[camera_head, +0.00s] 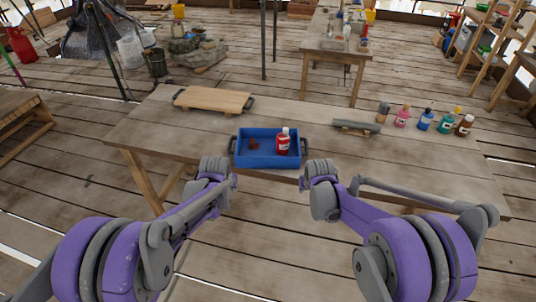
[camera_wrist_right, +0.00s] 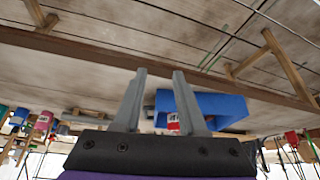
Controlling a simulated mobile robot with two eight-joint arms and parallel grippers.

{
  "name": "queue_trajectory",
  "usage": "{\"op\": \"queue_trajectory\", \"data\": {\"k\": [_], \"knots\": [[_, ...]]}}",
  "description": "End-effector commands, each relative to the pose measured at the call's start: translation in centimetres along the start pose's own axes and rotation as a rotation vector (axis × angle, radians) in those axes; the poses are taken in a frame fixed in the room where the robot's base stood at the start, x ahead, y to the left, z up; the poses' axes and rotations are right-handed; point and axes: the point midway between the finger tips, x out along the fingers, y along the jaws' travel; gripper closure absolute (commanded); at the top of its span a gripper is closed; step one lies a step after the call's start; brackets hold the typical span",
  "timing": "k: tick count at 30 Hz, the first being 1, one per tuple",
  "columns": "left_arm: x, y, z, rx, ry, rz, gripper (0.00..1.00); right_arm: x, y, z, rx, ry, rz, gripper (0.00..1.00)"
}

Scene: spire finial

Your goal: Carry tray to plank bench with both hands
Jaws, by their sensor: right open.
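A blue tray (camera_head: 267,161) with a dark handle at each end stands near the front edge of a plank-topped table (camera_head: 310,125).
A wooden board with dark handles (camera_head: 213,99) lies at the table's back left. A grey roll (camera_head: 357,126) and several bottles (camera_head: 426,120) stand at the right. Another wooden bench (camera_head: 322,43) with items stands behind, and a low bench (camera_head: 22,105) at far left.

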Motion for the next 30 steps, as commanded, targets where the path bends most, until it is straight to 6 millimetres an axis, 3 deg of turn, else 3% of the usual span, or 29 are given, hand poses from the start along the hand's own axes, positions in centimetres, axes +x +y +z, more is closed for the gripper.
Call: {"op": "queue_trajectory", "data": {"k": [5,19,24,30], "knots": [[-0.1,0.0,-0.1,0.000,0.001,0.000,0.59,-1.2,0.0,-0.1,0.000,0.001,0.000,0.59],[0.0,0.0,-0.1,0.000,0.000,0.000,0.59,-10.2,0.0,-0.4,0.000,0.002,0.000,0.59],[0.0,0.0,-0.1,0.000,0.000,0.000,0.59,-11.7,0.0,-0.5,0.000,0.002,0.000,0.59],[0.0,0.0,-0.1,0.000,0.000,0.000,0.59,-11.9,0.0,-0.5,0.000,0.002,0.000,0.59]]}}
